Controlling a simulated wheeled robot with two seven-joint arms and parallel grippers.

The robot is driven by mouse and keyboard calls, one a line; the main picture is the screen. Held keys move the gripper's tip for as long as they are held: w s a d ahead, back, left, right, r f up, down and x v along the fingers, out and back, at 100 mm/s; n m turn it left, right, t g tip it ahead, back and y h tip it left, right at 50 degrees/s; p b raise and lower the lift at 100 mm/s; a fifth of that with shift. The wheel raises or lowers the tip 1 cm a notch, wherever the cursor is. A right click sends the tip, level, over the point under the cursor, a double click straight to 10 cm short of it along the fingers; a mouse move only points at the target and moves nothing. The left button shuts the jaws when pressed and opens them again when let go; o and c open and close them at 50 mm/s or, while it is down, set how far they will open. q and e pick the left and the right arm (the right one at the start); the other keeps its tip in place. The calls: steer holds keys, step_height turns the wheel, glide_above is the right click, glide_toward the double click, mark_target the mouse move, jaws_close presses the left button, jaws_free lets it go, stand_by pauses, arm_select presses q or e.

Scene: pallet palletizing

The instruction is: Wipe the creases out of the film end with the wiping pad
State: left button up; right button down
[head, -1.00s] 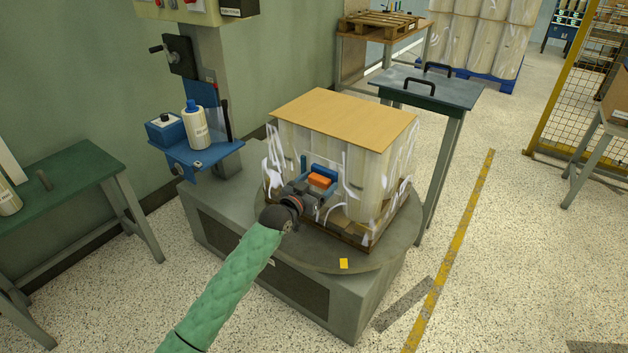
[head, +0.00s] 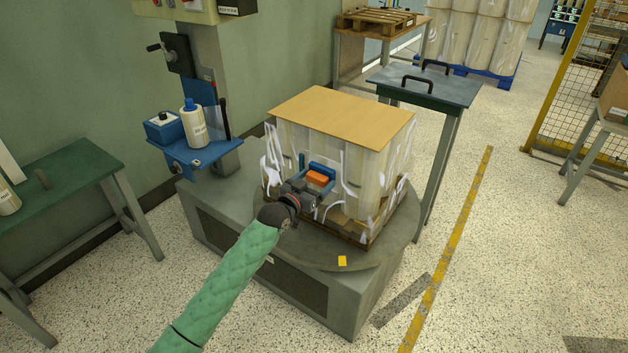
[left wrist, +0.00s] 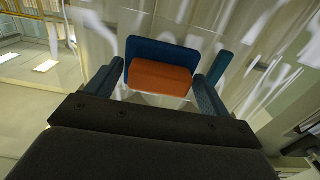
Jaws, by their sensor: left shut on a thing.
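The wrapped load (head: 360,185), boxes under translucent film with whitish streaks and a tan top sheet (head: 345,115), sits on a small pallet on the round turntable (head: 385,250). My left gripper (head: 315,183) is in front of the load's near face. It is shut on the orange grip of the wiping pad (head: 317,177). In the left wrist view the pad (left wrist: 160,55) has a blue plate facing the film, with the orange block (left wrist: 158,80) between the two fingers. The pad is at or very close to the film; contact is hard to tell. My right gripper is out of view.
A blue shelf (head: 190,157) on the wrapper column holds a white bottle (head: 194,125) and a blue box (head: 163,130). A green table (head: 65,165) stands left. A grey table with black handles (head: 425,88) stands close behind the load at right.

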arm_select(q)
steer(key=shift+w+a, duration=0.4)
steer(key=shift+a, duration=0.05)
steer(key=shift+w+a, duration=0.1)
steer(key=shift+s+d+p, duration=0.55)
steer(key=shift+d, duration=0.1)
steer(key=shift+w+a, duration=0.5)
steer(key=shift+a, duration=0.2)
steer(key=shift+s+d+r, duration=0.1)
steer(key=shift+s+d, duration=0.2)
steer(key=shift+d, duration=0.2)
steer(key=shift+s+d+p, duration=0.15)
steer(key=shift+d+p, duration=0.05)
steer(key=shift+p, duration=0.15)
steer(key=shift+o, duration=0.2)
steer(key=shift+w+a, duration=0.5)
steer(key=shift+a, duration=0.2)
steer(key=shift+s+d+p, duration=0.5)
steer(key=shift+s+d, duration=0.1)
steer(key=shift+d, duration=0.1)
steer(key=shift+c, duration=0.2)
steer(key=shift+w+a, duration=0.5)
steer(key=shift+a, duration=0.1)
steer(key=shift+w+a, duration=0.1)
